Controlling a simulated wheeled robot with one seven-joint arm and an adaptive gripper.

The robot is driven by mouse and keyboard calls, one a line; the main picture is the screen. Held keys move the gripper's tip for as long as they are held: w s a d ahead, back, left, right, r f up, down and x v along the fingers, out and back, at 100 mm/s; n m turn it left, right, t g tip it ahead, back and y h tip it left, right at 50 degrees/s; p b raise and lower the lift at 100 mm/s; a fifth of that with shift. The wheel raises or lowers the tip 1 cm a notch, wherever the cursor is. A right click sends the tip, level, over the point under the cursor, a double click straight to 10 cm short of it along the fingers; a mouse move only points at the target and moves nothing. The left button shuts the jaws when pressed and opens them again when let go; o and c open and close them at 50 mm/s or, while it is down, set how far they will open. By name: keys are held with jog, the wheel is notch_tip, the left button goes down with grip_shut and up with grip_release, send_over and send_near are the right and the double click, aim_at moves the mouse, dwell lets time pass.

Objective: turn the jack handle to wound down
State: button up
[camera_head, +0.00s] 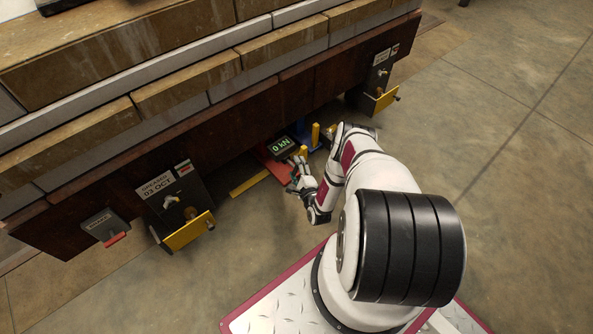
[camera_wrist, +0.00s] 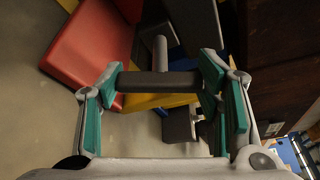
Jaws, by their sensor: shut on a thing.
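The jack handle is a dark horizontal grip (camera_wrist: 160,83) in the wrist view, joined to a short grey shaft (camera_wrist: 160,50) running away from me. My gripper (camera_wrist: 163,92) has its teal-padded fingers at both ends of the grip and is shut on it. In the head view my gripper (camera_head: 297,172) is low beside the beam, in front of a readout (camera_head: 281,146) showing 0 kN. The handle is hard to make out there. The jack shows as red (camera_wrist: 85,48) and yellow (camera_wrist: 150,102) parts behind the handle.
A long dark beam (camera_head: 240,129) carrying stone-like blocks overhangs the jack. Yellow posts (camera_head: 315,134) and a blue part (camera_head: 301,140) stand close to my gripper. Bracketed units with yellow plates (camera_head: 188,232) sit left and right (camera_head: 385,101). The floor on the right is open.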

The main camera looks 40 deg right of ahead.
aim_at(296, 166)
jog(key=shift+a+n, duration=0.1)
jog(key=shift+n, duration=0.5)
jog(key=o, duration=0.9)
jog(key=shift+r, duration=0.2)
jog(key=shift+t+h, duration=0.3)
jog(key=shift+h, duration=0.1)
jog(key=r, duration=0.8)
jog(key=shift+w+d+r, duration=0.1)
jog(key=shift+d+r, duration=0.15)
jog(key=shift+d, duration=0.15)
jog(key=shift+a+r, duration=0.15)
jog(key=shift+r, duration=0.45)
jog(key=shift+a, duration=0.1)
jog(key=shift+c, duration=0.3)
